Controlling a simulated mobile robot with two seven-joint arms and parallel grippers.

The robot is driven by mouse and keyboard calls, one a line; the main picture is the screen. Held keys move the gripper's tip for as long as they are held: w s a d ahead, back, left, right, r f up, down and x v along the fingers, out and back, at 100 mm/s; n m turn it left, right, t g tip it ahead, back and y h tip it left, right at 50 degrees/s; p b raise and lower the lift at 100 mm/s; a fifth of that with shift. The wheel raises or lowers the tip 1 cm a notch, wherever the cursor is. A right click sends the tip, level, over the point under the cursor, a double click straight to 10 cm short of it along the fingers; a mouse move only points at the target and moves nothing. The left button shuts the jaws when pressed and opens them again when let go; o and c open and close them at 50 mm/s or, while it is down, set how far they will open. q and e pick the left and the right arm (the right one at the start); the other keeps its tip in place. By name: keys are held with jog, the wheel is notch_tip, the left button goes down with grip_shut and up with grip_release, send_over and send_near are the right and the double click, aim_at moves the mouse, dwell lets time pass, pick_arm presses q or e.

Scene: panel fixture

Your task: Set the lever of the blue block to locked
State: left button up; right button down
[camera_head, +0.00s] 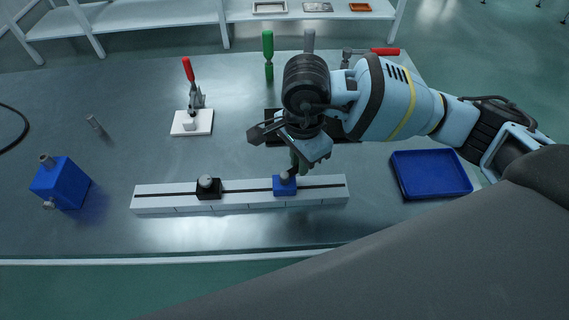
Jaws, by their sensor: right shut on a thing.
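The blue block (284,188) sits on a pale rail (240,197) with a dark slot, right of the rail's middle. It has a round grey knob on top. My right gripper (297,156) comes down from the right just behind and above this block. A black block (207,189) with a grey knob sits further left on the rail. My left gripper is out of view.
A larger blue box (61,184) with grey knobs stands at the left. A toggle clamp (192,120) with a red handle stands behind the rail. A blue tray (432,175) lies right of the rail. A green-handled tool (268,55) stands at the back.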

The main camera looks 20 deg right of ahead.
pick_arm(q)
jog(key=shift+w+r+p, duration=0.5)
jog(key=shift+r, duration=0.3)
pick_arm(e)
jog(key=shift+s+m, duration=0.45)
jog(key=shift+m, duration=0.75)
jog(key=shift+s+m+p, duration=0.3)
jog(key=shift+m+p, duration=0.15)
jog(key=shift+m, duration=0.35)
jog(key=shift+s+m+p, duration=0.25)
jog(key=shift+m+p, duration=0.15)
jog(key=shift+m, duration=0.4)
jog(key=c, duration=1.4)
grip_release()
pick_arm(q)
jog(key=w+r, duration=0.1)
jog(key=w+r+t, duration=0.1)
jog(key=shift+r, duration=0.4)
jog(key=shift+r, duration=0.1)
pick_arm(e)
jog(key=shift+r, duration=0.1)
